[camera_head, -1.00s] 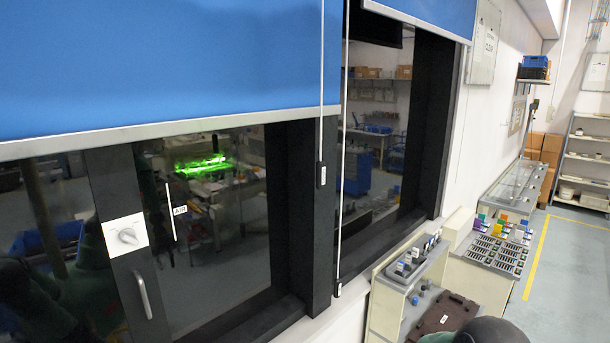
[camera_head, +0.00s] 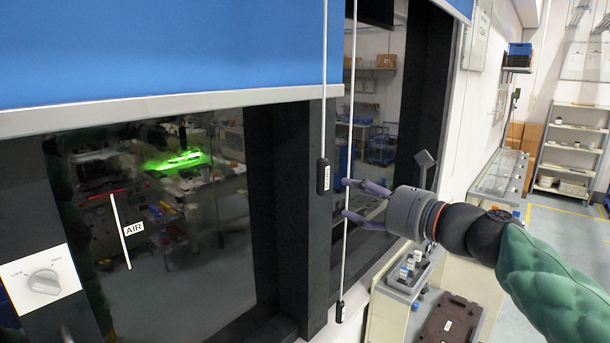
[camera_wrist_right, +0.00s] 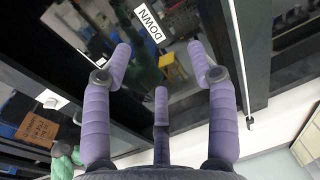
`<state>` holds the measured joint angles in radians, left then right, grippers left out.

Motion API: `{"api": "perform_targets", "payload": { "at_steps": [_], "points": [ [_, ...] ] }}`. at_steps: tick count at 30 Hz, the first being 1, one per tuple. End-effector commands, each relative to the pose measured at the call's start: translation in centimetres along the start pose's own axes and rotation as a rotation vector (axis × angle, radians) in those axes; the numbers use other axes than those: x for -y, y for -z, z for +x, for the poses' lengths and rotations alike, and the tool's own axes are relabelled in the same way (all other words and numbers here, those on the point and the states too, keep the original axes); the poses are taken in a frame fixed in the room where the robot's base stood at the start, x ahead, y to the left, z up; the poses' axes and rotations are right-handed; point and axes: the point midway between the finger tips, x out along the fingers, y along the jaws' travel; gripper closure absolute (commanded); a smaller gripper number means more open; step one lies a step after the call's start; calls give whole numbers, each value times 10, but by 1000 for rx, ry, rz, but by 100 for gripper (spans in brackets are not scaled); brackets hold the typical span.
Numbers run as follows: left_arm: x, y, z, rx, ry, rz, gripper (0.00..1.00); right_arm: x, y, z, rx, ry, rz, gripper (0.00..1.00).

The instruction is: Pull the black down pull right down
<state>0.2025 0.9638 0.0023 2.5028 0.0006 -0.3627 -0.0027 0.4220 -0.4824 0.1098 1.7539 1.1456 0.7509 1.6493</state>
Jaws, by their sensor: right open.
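A small black pull (camera_head: 323,176) with a white label hangs on a cord in front of the dark window post. A second black pull (camera_head: 340,311) hangs lower, on a cord further right; it also shows in the right wrist view (camera_wrist_right: 250,123). My right gripper (camera_head: 350,198) has purple fingers spread open and empty, just right of the upper pull. Its fingertips overlap the right cord in the head view. In the right wrist view, a white label reading DOWN (camera_wrist_right: 152,25) shows beyond the open fingers (camera_wrist_right: 160,60). I cannot tell contact. My left gripper is out of view.
A blue blind (camera_head: 160,50) with a grey bottom bar (camera_head: 150,113) covers the upper window. A white knob plate (camera_head: 42,281) is at lower left. A bench with a brown case (camera_head: 452,322) stands below my right arm. Open floor lies at far right.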

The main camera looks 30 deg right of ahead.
Motion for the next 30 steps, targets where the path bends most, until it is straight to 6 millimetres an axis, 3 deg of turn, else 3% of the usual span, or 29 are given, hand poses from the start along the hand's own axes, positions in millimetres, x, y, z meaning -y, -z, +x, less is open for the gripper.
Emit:
{"api": "perform_targets", "payload": {
  "at_steps": [3, 7, 21, 30],
  "points": [
    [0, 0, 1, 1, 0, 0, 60, -6, -19, -13, 41, -6, 23, 41],
    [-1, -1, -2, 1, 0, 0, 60, -7, -23, -7, 47, -10, 31, 41],
    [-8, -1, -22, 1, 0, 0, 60, -8, -26, 70, 44, -10, 28, 41],
    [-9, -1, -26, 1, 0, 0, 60, -7, -26, 93, 44, -7, 26, 41]
  ]
}}
